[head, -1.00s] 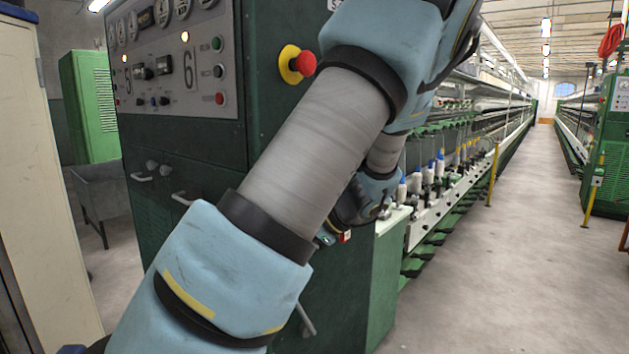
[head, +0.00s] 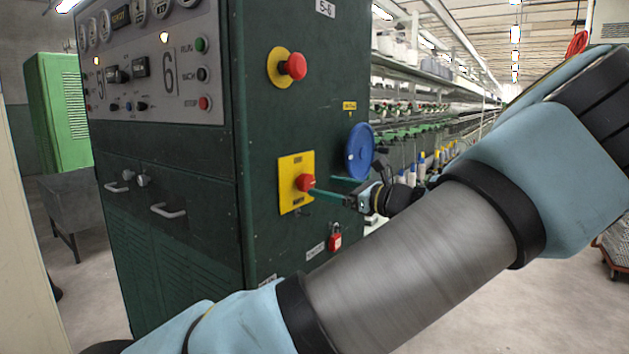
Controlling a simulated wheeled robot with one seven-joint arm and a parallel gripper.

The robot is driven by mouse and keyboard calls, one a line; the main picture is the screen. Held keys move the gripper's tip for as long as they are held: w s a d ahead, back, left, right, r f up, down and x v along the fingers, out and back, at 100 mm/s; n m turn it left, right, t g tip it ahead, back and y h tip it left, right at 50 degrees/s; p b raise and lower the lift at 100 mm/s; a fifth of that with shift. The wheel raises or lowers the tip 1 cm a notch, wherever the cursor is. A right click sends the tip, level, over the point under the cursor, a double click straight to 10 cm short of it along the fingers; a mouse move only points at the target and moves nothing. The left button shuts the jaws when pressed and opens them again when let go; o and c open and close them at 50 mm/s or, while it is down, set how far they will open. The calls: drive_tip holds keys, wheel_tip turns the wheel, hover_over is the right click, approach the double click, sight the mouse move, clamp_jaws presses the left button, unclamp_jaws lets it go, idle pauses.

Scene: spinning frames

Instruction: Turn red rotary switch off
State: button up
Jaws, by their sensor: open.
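The red rotary switch (head: 305,183) sits on a yellow plate (head: 291,200) on the side panel of the dark green machine cabinet (head: 300,120). My gripper (head: 318,190) reaches in from the right, its fingers pointing left at the switch. The fingertips are at or very close to the red knob; I cannot tell whether they touch it. The gripper is open. The gap between the fingers and the knob's exact angle are too small to make out.
A red emergency button (head: 293,66) on a yellow disc is above the switch. A blue handwheel (head: 360,150) is just right of it, near my wrist. A red padlock (head: 335,240) hangs below.

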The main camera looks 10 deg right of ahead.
sight(309, 183)
drive_tip(key=shift+p+x, duration=0.5)
drive_tip(key=shift+x, duration=1.75)
drive_tip(key=c, duration=1.4)
